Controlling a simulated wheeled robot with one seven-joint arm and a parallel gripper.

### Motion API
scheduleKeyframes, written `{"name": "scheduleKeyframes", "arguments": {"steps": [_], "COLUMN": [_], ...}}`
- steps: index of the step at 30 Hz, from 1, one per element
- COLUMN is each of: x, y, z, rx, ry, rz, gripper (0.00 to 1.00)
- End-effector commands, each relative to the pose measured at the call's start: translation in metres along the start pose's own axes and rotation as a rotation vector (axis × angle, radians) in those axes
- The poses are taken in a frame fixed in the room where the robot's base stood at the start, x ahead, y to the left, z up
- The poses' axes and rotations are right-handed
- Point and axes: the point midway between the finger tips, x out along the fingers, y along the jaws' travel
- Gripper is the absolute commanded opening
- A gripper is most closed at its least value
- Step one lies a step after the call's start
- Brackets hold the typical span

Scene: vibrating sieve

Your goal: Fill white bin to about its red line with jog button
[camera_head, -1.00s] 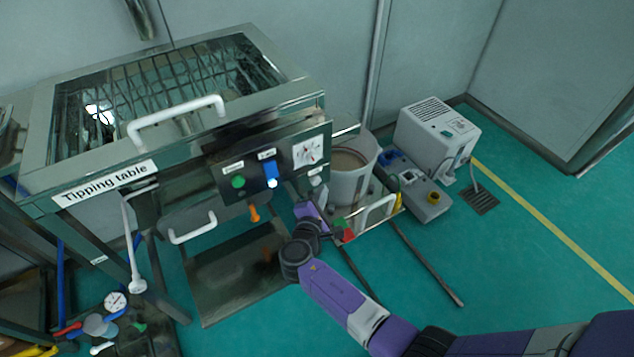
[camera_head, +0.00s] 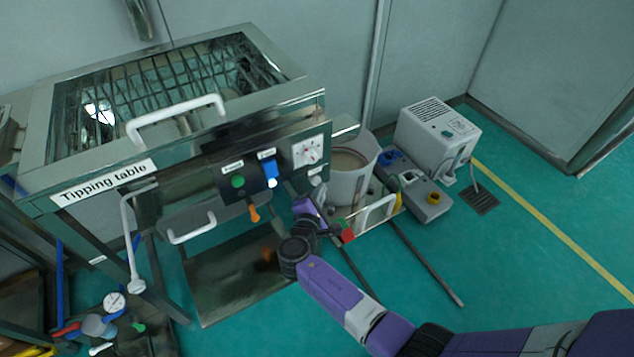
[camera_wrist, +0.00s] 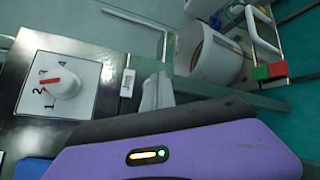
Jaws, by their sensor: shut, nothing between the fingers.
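The bin also shows in the wrist view (camera_wrist: 213,55). My gripper (camera_wrist: 158,92) is shut and empty, close to the panel right of the dial. Its fingertips hide what lies behind; contact is unclear.
The tipping table (camera_head: 190,105) with its white handle stands left. A red and green block (camera_head: 346,231) sits close right of my wrist. A grey box (camera_head: 437,132) and a blue-grey unit (camera_head: 425,195) stand behind. Green floor is free at right.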

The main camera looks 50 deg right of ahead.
Motion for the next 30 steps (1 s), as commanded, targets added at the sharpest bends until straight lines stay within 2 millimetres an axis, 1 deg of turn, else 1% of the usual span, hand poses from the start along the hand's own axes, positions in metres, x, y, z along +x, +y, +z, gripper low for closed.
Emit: {"name": "scheduleKeyframes", "arguments": {"steps": [30], "x": [0.0057], "y": [0.0041], "z": [-0.0042], "rx": [0.0], "ry": [0.0], "rz": [0.0], "gripper": [0.0]}}
